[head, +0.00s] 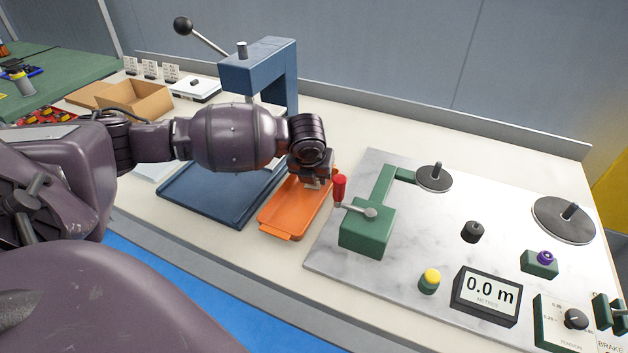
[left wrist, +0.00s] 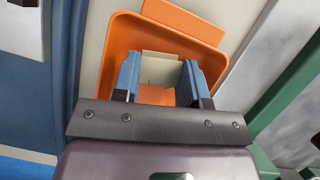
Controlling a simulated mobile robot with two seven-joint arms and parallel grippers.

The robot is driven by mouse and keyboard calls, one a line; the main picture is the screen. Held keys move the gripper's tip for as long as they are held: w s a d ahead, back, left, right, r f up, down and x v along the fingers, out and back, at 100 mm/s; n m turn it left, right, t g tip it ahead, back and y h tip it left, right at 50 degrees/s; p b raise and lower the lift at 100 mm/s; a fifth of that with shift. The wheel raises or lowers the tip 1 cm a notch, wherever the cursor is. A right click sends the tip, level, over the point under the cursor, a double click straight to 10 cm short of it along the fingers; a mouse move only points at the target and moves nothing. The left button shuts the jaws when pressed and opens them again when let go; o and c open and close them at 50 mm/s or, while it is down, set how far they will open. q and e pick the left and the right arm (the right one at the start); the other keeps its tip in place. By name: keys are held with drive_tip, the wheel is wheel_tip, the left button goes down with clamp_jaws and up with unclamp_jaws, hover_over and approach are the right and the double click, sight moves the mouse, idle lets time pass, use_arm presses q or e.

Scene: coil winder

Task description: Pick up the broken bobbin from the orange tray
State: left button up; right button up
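The orange tray (head: 292,208) lies on the bench between a dark blue tray and the marble plate. My left gripper (head: 316,184) points down over its far end. In the left wrist view the two blue fingers (left wrist: 160,80) stand apart inside the outline of the tray (left wrist: 119,38). A cream piece (left wrist: 160,66), which may be the broken bobbin, shows between the fingertips. I cannot tell whether the fingers touch it. In the head view my gripper hides that spot. My right gripper is in neither view.
A green block with a red-handled lever (head: 367,228) stands close right of the tray. A blue press frame (head: 262,68) rises behind my left arm. The blue tray (head: 205,200) is to the left. A meter display (head: 487,295) and knobs sit on the marble plate.

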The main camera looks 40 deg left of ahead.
use_arm(q)
drive_tip(key=shift+c, duration=0.9)
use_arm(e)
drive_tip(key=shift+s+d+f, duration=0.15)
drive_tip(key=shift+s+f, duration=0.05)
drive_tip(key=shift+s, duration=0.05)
use_arm(q)
drive_tip(key=shift+r, duration=0.1)
